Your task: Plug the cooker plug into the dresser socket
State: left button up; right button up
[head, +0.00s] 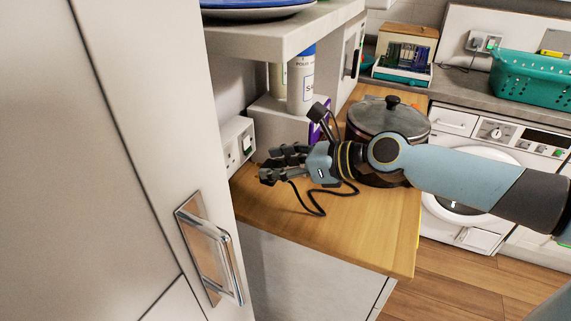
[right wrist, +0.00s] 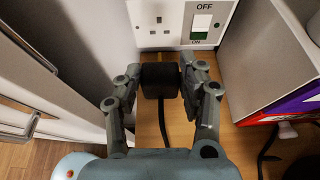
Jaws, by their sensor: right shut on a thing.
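The dresser socket (head: 238,145) is a white plate on the wall at the back left of the wooden top. In the right wrist view the socket (right wrist: 172,22) shows its slots and a switch marked OFF and ON. My right gripper (right wrist: 160,82) is shut on the black cooker plug (right wrist: 160,76), whose cable trails down. The plug appears just in front of the socket, apart from it. In the head view my right gripper (head: 268,166) hides most of the plug. The cooker (head: 388,122), a dark pot with a lid, stands behind my right forearm. My left gripper is out of view.
A tall pale door (head: 120,120) with a metal handle (head: 212,250) fills the left. A grey box (head: 283,125) and canisters (head: 301,75) stand beside the socket, under a shelf (head: 290,38). The front of the wooden top (head: 330,235) is clear.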

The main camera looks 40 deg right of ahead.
dwell(0.3)
jog(key=shift+r+p, duration=0.15)
jog(key=shift+p, duration=0.2)
jog(key=shift+w+a+p, duration=0.2)
jog(key=shift+w+a, duration=0.15)
jog(key=shift+w, duration=0.55)
jog(key=shift+w+a+p, duration=0.25)
jog(key=shift+w+a, duration=0.1)
jog(key=shift+w, duration=0.5)
jog(key=shift+w+a+p, duration=0.2)
jog(key=shift+w+a, duration=0.15)
jog(key=shift+w, duration=0.55)
jog(key=shift+p, duration=0.9)
jog(key=shift+w+a, duration=0.25)
jog(key=shift+w, duration=0.3)
jog(key=shift+w+a, duration=0.25)
jog(key=shift+w, duration=0.3)
dwell(0.7)
